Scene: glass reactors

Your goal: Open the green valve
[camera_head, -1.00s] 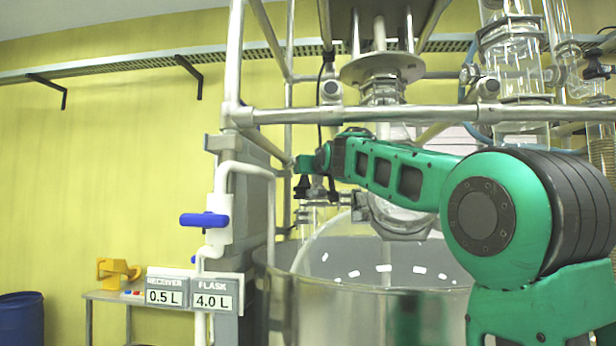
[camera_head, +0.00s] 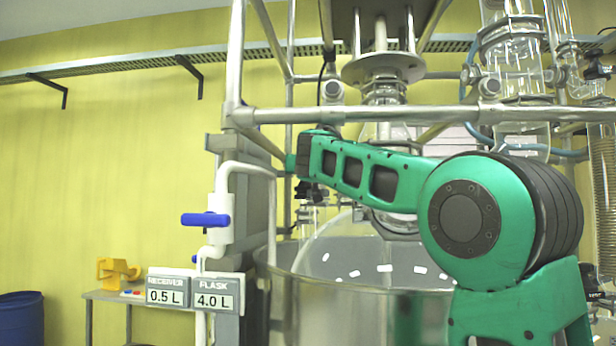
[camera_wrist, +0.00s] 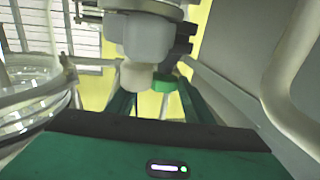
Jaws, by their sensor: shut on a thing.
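In the wrist view, the green valve's handle (camera_wrist: 168,83) shows as a small green piece beside a pale rounded fitting (camera_wrist: 137,75), below a grey glass-line joint. My gripper (camera_wrist: 155,95) reaches up to it with a green finger on each side, shut on the handle. The fingertips and most of the handle are partly hidden. In the head view, my gripper (camera_head: 308,190) is a dark shape at the end of my green arm, above the steel vessel; the green valve cannot be made out there.
A blue valve handle (camera_head: 205,219) sits on a white pipe at the left. Signs read receiver 0.5 L (camera_head: 166,290) and flask 4.0 L (camera_head: 214,293). A steel vessel (camera_head: 370,315) stands below my arm. Metal frame bars (camera_head: 400,113) run close above it.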

